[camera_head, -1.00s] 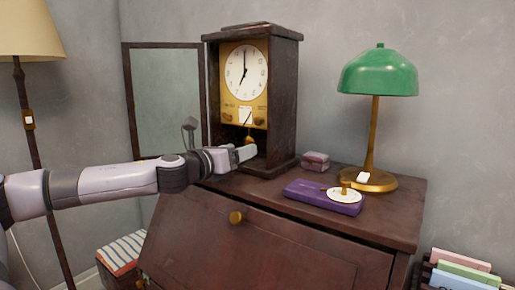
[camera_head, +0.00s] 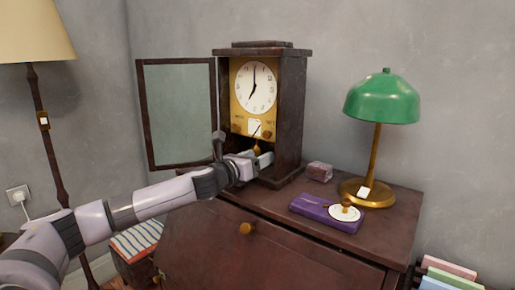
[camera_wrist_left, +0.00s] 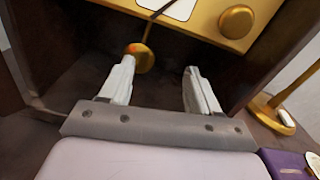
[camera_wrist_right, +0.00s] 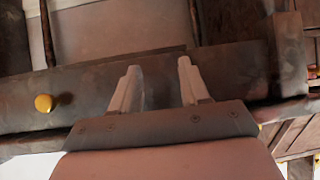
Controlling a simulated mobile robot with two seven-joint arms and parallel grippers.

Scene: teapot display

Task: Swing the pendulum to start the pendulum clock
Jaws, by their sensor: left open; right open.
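The pendulum clock (camera_head: 292,105) stands on the dark desk, its glass door (camera_head: 178,112) swung open to the left. Its white dial shows seven o'clock. The brass pendulum (camera_head: 257,150) hangs in the lower case; in the left wrist view its round bob (camera_wrist_left: 144,60) is just beyond the left finger, between the finger lines, tilted on its rod. My left gripper (camera_head: 262,160) is open at the opening of the case, with nothing between its fingers. My right gripper (camera_wrist_right: 157,80) is open and empty, seen only in its wrist view, facing dark wooden furniture.
A green lamp (camera_head: 382,98) with a brass base stands on the desk's right side. A purple box (camera_head: 318,214) with a white disc (camera_head: 345,213) on it and a small pinkish box (camera_head: 319,171) lie nearby. A floor lamp (camera_head: 36,35) stands at left.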

